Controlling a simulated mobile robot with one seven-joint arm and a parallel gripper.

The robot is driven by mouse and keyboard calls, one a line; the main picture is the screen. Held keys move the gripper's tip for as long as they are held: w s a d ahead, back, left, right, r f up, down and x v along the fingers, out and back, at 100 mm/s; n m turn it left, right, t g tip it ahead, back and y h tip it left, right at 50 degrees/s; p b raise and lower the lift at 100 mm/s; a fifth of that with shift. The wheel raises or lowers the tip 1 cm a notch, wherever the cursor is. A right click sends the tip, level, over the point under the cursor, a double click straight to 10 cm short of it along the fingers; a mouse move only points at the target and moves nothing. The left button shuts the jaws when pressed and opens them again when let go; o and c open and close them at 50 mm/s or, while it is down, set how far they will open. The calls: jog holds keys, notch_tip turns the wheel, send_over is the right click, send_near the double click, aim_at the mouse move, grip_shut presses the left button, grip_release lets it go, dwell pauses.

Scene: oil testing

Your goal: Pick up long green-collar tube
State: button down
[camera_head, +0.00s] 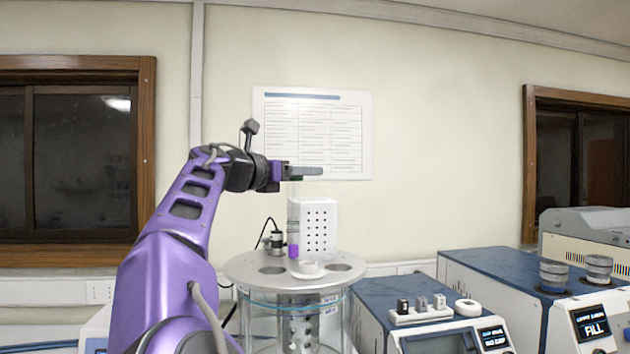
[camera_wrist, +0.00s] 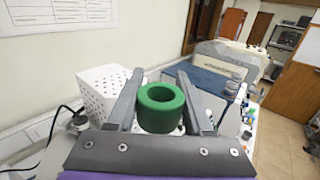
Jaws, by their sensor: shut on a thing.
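The long green-collar tube (camera_head: 294,212) hangs upright from my gripper (camera_head: 304,171) in the head view, a clear tube with a purple lower end. Its lower end shows just above or at the round metal top; I cannot tell whether it touches. In the wrist view the green collar (camera_wrist: 161,107) sits between the two grey fingers of my gripper (camera_wrist: 158,100), which are shut on it. The tube below the collar is hidden there.
The round metal top (camera_head: 245,268) of a glass bath has holes and a small white piece. A white perforated box (camera_head: 318,228) stands behind. Blue-topped instruments (camera_head: 400,290) stand to the right. A paper chart (camera_head: 350,135) hangs on the wall.

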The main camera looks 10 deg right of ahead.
jog(key=b+v, duration=0.1)
jog(key=v, duration=1.2)
jog(key=shift+s+a, duration=0.2)
jog(key=shift+a, duration=0.05)
jog(key=shift+r, duration=0.1)
jog(key=shift+r, duration=0.2)
